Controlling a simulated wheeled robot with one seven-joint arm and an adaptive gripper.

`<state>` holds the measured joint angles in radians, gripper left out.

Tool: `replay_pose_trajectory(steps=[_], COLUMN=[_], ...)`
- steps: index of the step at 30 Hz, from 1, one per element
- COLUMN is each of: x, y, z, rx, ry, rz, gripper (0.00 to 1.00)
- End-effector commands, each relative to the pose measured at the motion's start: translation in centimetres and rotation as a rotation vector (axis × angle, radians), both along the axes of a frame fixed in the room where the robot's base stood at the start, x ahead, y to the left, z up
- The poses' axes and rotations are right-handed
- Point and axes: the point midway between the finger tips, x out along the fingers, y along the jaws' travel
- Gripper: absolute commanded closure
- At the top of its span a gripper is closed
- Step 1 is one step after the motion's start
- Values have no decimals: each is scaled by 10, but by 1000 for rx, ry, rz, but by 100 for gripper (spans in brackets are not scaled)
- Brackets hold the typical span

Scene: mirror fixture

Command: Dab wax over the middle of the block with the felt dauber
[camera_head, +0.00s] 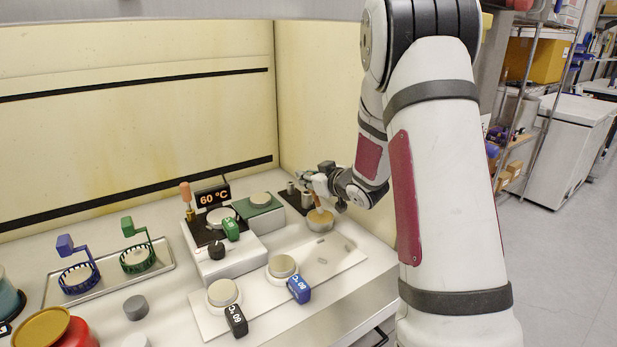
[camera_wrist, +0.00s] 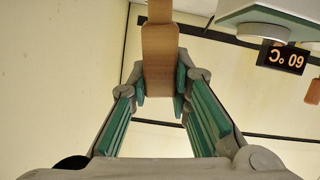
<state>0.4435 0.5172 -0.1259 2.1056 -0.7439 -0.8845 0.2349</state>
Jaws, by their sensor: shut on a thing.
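My gripper (camera_head: 322,186) is shut on the tan wooden handle of the felt dauber (camera_head: 316,202). In the wrist view the handle (camera_wrist: 160,50) sits between the green finger pads. The dauber points down at a shallow brass-coloured dish (camera_head: 320,224); its felt end is hidden, and I cannot tell whether it touches the dish. A round pale metal piece (camera_head: 221,215), perhaps the block, sits on the black top of the white heater (camera_head: 225,262). A similar disc (camera_head: 260,198) lies on a green-topped stand just left of my gripper.
A 60 °C display (camera_head: 212,196) and an orange-handled tool (camera_head: 186,193) stand behind the heater. Two discs with black and blue 60 °C tags (camera_head: 299,290) sit on a white plate in front. A tray (camera_head: 110,280) with blue and green baskets is at left. The hood's walls are close behind.

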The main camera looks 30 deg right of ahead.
Motion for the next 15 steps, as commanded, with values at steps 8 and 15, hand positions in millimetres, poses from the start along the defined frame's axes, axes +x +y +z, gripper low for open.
replay_pose_trajectory(steps=[8,15], x=[0,0], y=[0,0], z=[-2,-5], rx=[0,0], ry=[0,0], rz=[0,0], gripper=[100,100])
